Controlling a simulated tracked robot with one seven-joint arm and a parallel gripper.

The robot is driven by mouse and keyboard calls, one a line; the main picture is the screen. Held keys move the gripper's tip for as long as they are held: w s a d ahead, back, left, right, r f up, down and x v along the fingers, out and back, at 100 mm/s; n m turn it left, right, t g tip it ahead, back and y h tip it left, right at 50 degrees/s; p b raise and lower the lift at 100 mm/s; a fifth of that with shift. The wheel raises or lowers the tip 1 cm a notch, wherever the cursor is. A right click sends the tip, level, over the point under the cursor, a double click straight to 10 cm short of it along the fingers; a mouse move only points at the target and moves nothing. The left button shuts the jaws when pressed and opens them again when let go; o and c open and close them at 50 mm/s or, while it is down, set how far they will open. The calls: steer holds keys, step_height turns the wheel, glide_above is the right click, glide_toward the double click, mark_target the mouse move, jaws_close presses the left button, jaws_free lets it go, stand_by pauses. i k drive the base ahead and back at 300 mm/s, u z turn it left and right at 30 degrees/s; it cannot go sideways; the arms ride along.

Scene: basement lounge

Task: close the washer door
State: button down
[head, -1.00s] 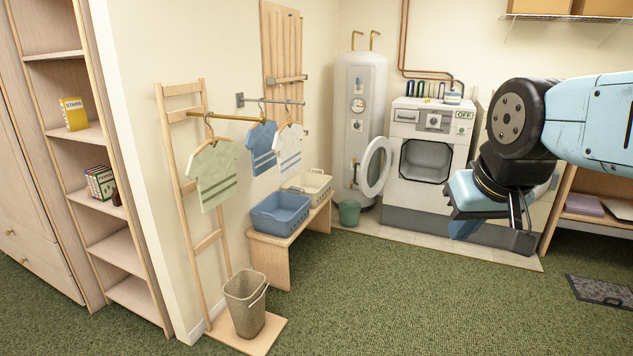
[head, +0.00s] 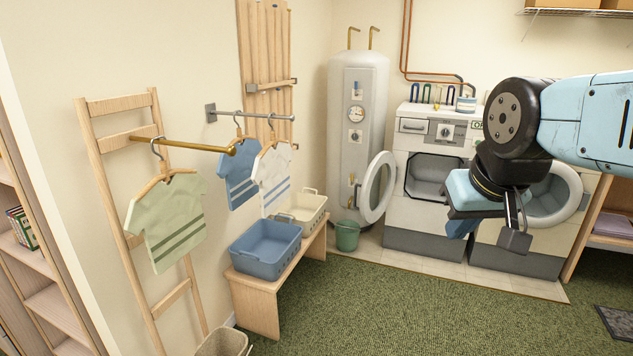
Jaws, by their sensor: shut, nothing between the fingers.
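The washer (head: 425,228) is a white front-loading machine against the back wall, with a dark square opening. Its round white-rimmed door (head: 377,187) stands wide open, swung out to the left of the opening. My gripper (head: 490,235) hangs in front of the right part of the washer and the machine beside it, seen from the side. Its fingers are shut and empty. It is well apart from the door, to its right. My arm hides part of the washer's control panel and right side.
A second white machine (head: 550,205) stands right of the washer. A water heater (head: 350,100) and a green bucket (head: 347,236) are left of the door. A wooden bench (head: 262,293) holds a blue basket (head: 262,248) and a cream basket (head: 305,203). The green carpet (head: 420,315) ahead is clear.

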mark_target(386, 157)
steer(key=z, duration=0.15)
steer(key=i, duration=2.3)
steer(key=z, duration=0.4)
steer(key=i, duration=1)
steer(key=z, duration=0.1)
